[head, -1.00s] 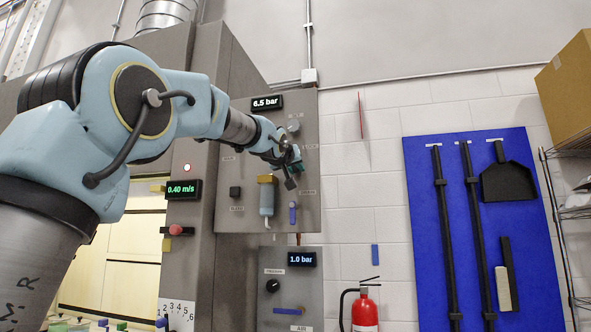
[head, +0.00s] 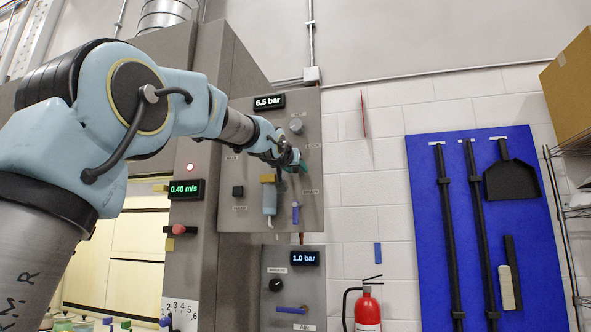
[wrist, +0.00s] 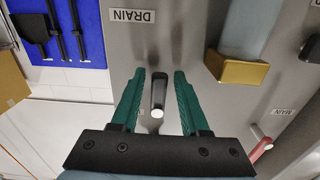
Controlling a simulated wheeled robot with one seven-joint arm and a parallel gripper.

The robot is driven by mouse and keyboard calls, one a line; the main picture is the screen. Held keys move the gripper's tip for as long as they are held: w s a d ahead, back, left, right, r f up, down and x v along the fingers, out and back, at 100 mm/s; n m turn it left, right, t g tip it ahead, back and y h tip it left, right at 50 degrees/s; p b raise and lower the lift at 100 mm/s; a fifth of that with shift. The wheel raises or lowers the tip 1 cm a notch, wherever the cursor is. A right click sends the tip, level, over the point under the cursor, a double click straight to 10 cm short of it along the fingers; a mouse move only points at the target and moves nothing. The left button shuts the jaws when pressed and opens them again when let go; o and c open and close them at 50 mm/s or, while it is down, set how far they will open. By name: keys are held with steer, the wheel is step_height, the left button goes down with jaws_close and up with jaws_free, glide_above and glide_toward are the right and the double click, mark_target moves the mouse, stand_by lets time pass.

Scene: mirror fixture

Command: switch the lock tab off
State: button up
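My gripper (head: 301,168) is at the upper right of the grey panel (head: 235,212), just below the round knob (head: 296,125). In the wrist view my gripper (wrist: 158,82) is open, its two green fingers pointing at the panel. Between them is a small dark tab (wrist: 158,88) with a white spot at its end, apparently the lock tab. It lies nearly in line with the fingers, with a gap on each side. An upside-down DRAIN label (wrist: 133,15) is beyond it. In the head view my gripper hides the tab.
A bowl with a brass collar (wrist: 238,70) is close to the right finger in the wrist view. A red lever (wrist: 262,149) is near the MAIN label. A blue lever (head: 295,213) is below my gripper in the head view. A fire extinguisher (head: 367,313) stands lower right.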

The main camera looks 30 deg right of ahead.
steer(key=shift+o, duration=0.3)
steer(key=b+v, duration=0.5)
steer(key=v, duration=0.5)
steer(key=shift+s+a, duration=0.3)
